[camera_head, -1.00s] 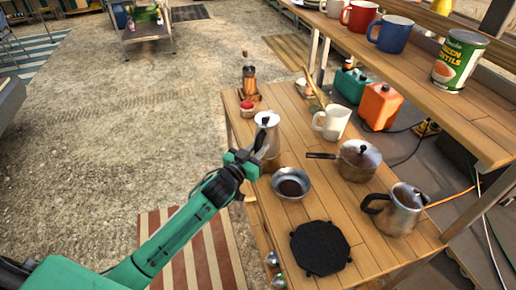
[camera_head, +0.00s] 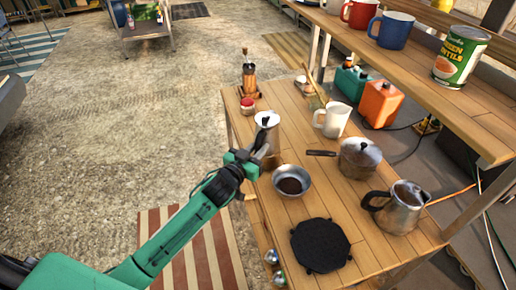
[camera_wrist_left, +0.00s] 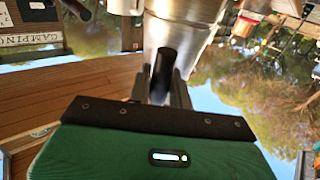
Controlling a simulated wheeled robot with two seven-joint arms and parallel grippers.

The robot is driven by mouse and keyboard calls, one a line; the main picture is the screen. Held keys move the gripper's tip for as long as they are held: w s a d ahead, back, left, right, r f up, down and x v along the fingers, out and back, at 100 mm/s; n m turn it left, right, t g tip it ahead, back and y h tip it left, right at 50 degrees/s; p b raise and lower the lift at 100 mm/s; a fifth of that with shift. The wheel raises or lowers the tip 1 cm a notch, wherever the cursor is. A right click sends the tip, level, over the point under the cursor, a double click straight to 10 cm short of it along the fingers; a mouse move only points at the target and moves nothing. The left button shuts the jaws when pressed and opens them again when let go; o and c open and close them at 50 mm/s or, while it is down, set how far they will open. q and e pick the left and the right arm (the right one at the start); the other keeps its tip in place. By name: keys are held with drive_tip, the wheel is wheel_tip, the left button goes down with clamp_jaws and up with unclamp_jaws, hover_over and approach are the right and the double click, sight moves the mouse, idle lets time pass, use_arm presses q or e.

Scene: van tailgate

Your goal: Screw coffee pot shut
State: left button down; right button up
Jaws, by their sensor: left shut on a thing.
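The metal coffee pot (camera_head: 267,124) stands upright near the table's left edge, with a black knob on its lid. My left gripper (camera_head: 261,149) is beside it, shut on its black handle. In the left wrist view the dark handle (camera_wrist_left: 165,68) sits between the fingers, with the shiny pot body (camera_wrist_left: 183,32) behind it. The gripper and arm partly hide the pot's lower part. Whether the pot's two parts are fully joined cannot be told. My right gripper is not in view.
A bowl with dark grounds (camera_head: 291,181), a black burner plate (camera_head: 320,245), a lidded saucepan (camera_head: 358,158), a metal pitcher (camera_head: 402,209) and a white mug (camera_head: 332,120) stand nearby. A red-lidded jar (camera_head: 248,107) and a grinder (camera_head: 249,75) are behind the pot.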

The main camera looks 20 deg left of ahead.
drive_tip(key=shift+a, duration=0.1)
use_arm(q)
drive_tip(key=shift+f, duration=0.15)
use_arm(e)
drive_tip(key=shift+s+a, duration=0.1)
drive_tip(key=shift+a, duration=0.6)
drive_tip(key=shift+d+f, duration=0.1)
use_arm(q)
drive_tip(key=c, duration=1.2)
unclamp_jaws()
drive_tip(key=shift+f, duration=0.1)
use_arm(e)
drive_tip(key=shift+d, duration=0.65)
